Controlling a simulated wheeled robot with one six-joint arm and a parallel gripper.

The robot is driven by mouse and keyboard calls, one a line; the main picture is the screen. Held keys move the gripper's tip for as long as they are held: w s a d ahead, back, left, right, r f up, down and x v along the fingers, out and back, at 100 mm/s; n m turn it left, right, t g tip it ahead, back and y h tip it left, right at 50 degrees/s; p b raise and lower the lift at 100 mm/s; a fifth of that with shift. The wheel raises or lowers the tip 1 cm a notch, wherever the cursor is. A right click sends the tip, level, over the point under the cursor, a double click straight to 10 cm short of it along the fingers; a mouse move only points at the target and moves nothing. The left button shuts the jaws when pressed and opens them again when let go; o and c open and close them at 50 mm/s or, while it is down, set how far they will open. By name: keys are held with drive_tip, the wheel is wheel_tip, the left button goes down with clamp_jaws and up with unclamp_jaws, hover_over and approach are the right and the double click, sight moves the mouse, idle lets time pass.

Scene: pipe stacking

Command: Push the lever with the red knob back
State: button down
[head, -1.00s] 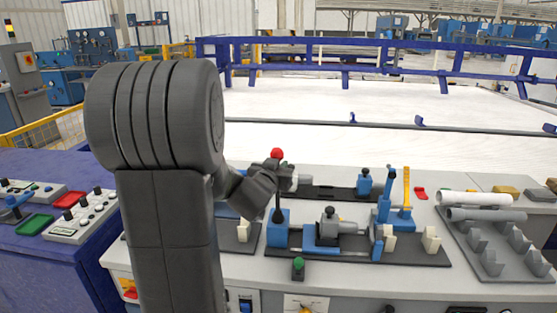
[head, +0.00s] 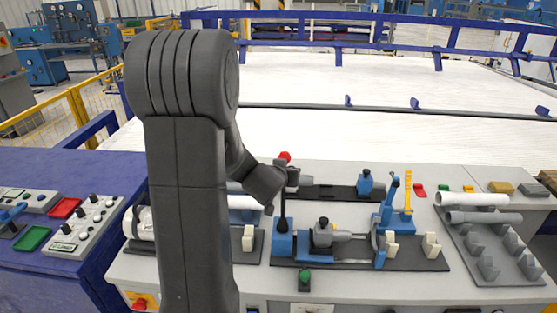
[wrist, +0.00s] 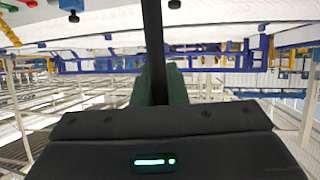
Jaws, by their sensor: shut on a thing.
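The lever is a thin dark rod with a red knob (head: 285,156) on top, standing nearly upright from a blue block (head: 282,243) on the bench fixture. My gripper (head: 285,180) is at the upper rod just below the knob. In the wrist view the dark rod (wrist: 153,40) runs down between the dark green fingers (wrist: 160,88), which are shut on it. My arm comes in from the left and the wrist hides part of the bench behind the rod. The knob is outside the wrist view.
A clamp fixture (head: 325,236) with a blue upright handle (head: 388,203) stands right of the lever. Grey and white pipes (head: 472,199) lie on a rack at the right. A green button (head: 304,277) is in front. White rollers or slabs lie behind the bench.

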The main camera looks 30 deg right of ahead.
drive_tip(key=c, duration=1.5)
unclamp_jaws()
drive_tip(key=shift+w, duration=0.15)
drive_tip(key=shift+o, duration=0.2)
drive_tip(key=p+v, duration=0.2)
drive_tip(key=v, duration=1.2)
drive_tip(key=shift+w+d+f, duration=0.1)
drive_tip(key=shift+d, duration=0.1)
